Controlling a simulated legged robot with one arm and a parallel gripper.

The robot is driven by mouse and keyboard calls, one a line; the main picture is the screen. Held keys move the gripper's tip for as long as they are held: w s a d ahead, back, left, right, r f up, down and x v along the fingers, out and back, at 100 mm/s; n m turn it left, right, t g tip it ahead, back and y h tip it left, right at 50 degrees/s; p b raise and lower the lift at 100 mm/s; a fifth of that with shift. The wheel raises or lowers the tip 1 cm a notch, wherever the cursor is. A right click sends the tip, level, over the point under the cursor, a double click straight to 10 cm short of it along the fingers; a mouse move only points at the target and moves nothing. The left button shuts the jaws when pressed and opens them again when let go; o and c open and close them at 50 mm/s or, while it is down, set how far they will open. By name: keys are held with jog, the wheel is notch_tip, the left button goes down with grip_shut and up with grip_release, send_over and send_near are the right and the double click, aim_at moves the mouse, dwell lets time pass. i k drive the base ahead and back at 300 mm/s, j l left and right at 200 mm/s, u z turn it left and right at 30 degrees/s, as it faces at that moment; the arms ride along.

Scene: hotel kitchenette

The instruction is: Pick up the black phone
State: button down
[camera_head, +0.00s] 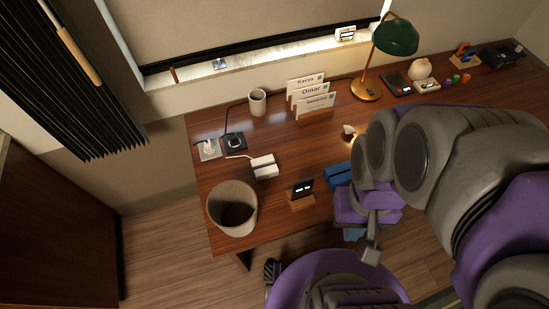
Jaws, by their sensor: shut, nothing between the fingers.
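A small black slab with a lit white display (303,187) leans upright on a wooden stand (301,201) near the desk's front edge; it looks like the black phone, with a clock face possible. A flat black square device (234,142) lies at the desk's left and is too small to identify. My gripper (371,253) is right of and nearer the viewer than the stand, seemingly beyond the desk's front edge. It is shut and empty, apart from the black slab. My purple and grey arm hides part of the desk's right side.
A round bin-like container (232,207) stands at the desk's front left corner. A white box (265,166), a cup (257,101), name cards (311,93) and a green lamp (395,36) stand on the desk. A blue object (338,176) lies beside my arm.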

aim_at(301, 189)
jog(key=j+u, duration=0.2)
jog(key=k+j+z, duration=0.15)
jog(key=z, duration=1.45)
jog(key=k+z, duration=0.15)
jog(key=k, duration=0.55)
